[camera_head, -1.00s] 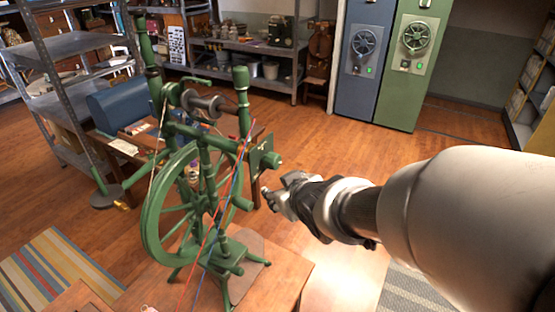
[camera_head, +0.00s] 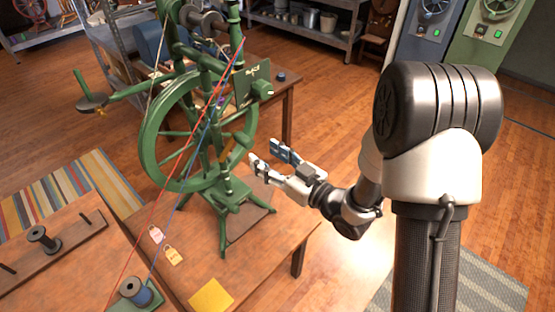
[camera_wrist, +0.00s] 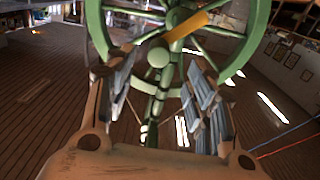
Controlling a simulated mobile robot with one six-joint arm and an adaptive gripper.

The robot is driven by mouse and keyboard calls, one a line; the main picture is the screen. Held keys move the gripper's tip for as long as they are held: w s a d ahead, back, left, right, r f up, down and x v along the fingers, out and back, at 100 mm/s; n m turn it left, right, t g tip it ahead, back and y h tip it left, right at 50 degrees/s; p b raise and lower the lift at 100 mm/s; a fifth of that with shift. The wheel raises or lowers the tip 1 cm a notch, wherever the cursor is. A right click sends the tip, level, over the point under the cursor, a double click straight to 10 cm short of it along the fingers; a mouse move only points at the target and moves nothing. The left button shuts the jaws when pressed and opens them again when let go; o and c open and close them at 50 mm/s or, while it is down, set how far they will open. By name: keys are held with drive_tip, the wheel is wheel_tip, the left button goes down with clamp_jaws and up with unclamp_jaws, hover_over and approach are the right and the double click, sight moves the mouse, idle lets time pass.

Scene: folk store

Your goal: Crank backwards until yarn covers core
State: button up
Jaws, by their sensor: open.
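The green spinning wheel (camera_head: 150,150) stands on a wooden table, its rim and spokes upright. Its grey bobbin (camera_head: 207,20) sits near the top edge of the head view, too small to tell how much yarn covers its core. Red yarn (camera_head: 172,178) and blue yarn (camera_head: 196,140) rise from the lower left to the wheel's head. A yellow-orange handle (camera_wrist: 186,27) crosses the wheel in the wrist view; it also shows in the head view (camera_head: 228,150). My gripper (camera_head: 266,156) is open and empty, right of the wheel, its fingers pointing toward the handle and hub, apart from the handle.
A blue spool (camera_head: 136,291) and a dark spool (camera_head: 43,237) stand at lower left. Two small tags (camera_head: 171,255) and a yellow note (camera_head: 211,295) lie on the front table (camera_head: 272,238). Open floor lies to the right.

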sight(251, 145)
drive_tip(key=p+x, duration=0.1)
drive_tip(key=x, duration=0.7)
drive_tip(key=shift+w+a+p, duration=0.1)
drive_tip(key=shift+w+p, duration=0.05)
drive_tip(key=shift+p, duration=0.15)
drive_tip(key=shift+w+a, duration=0.1)
drive_tip(key=shift+w, duration=0.05)
drive_tip(key=shift+b, duration=0.3)
drive_tip(key=c, duration=0.9)
drive_tip(key=shift+c, duration=1)
